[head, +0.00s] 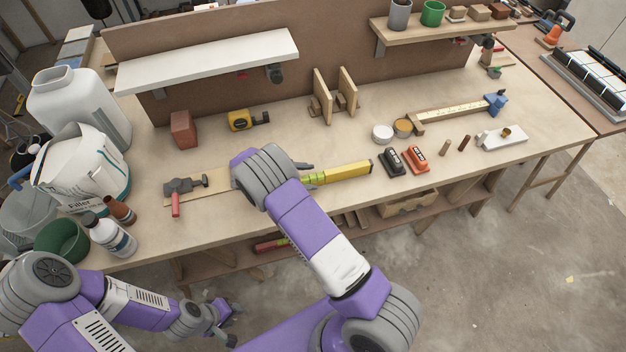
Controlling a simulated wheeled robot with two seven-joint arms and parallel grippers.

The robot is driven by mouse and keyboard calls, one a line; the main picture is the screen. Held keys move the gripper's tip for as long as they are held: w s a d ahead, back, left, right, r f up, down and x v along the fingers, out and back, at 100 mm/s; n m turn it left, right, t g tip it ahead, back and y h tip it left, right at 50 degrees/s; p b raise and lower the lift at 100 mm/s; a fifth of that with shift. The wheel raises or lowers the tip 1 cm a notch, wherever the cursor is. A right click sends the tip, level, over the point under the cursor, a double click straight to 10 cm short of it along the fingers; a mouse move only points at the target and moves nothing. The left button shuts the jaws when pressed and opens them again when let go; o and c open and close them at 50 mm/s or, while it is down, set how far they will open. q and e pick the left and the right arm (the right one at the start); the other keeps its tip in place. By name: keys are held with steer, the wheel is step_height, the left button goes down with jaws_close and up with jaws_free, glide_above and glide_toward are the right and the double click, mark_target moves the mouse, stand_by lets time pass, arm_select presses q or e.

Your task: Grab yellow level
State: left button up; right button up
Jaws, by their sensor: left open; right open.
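The yellow level (348,172) lies on the workbench near its front middle, with a dark end cap on the right and a green-yellow vial section on the left. Its left end is hidden behind my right arm. My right gripper (305,172) is open at the level's left part, with a dark finger showing just beyond it. Whether the fingers touch the level cannot be told. My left gripper (228,328) is open and empty, low in front of the bench and away from the level.
A hammer (185,186) on a board lies left of my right arm. Black (392,162) and orange (415,158) tools sit right of the level. White containers (80,105) crowd the left end.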

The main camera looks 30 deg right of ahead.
steer(key=shift+c, duration=0.4)
jaws_close()
